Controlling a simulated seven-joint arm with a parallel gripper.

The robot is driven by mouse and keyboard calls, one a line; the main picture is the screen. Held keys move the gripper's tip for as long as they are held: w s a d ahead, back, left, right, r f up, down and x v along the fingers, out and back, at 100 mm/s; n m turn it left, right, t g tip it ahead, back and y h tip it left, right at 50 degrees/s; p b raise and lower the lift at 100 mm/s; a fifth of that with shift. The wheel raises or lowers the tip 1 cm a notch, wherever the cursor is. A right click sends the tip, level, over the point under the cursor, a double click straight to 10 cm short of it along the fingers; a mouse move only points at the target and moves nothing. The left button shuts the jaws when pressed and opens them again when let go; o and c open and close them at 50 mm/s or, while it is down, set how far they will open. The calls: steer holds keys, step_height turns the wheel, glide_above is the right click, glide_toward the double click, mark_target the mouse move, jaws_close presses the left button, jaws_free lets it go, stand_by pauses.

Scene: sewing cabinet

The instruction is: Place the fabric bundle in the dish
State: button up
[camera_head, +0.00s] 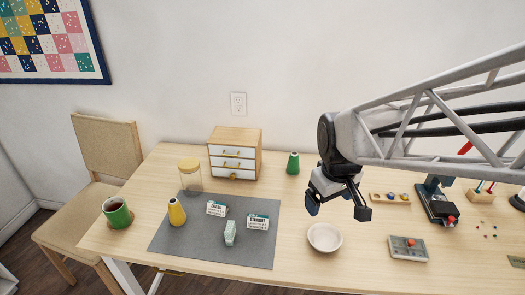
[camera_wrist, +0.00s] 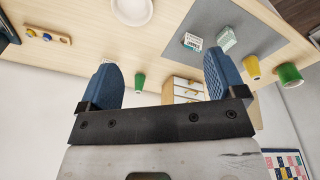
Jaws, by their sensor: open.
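The pale grey-green bundle (camera_head: 230,232) stands on the grey mat, in front of two small labelled packets. The dish (camera_head: 325,237), a shallow off-white bowl, sits on the table right of the mat and looks empty. It also shows at the top of the wrist view (camera_wrist: 132,10). My gripper (camera_head: 338,208) is open and empty above the table, behind and above the dish. Its two blue fingers stand wide apart in the wrist view (camera_wrist: 160,80). A pale item beside a packet in the wrist view may be the bundle; I cannot tell.
A drawer chest (camera_head: 234,153) and green cone (camera_head: 293,163) stand behind. A green mug (camera_head: 117,213) is left; a grey device (camera_head: 408,247) is right.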

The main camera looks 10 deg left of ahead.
steer(key=w+a+f+n, duration=0.3)
steer(key=w+a+f, duration=0.15)
steer(key=a, duration=0.25)
steer(key=w+a+f+n, duration=0.3)
steer(key=a+f, duration=0.2)
steer(key=a, duration=0.2)
steer(key=n+g, duration=0.2)
steer(key=n, duration=0.3)
glide_above(229, 227)
step_height(229, 227, down, 11)
steer(key=shift+d+f, duration=0.1)
steer(key=shift+d, duration=0.05)
steer(key=shift+f, duration=0.1)
steer(key=shift+f, duration=1.3)
steer(key=shift+w+f, duration=0.1)
steer(key=shift+f, duration=2.45)
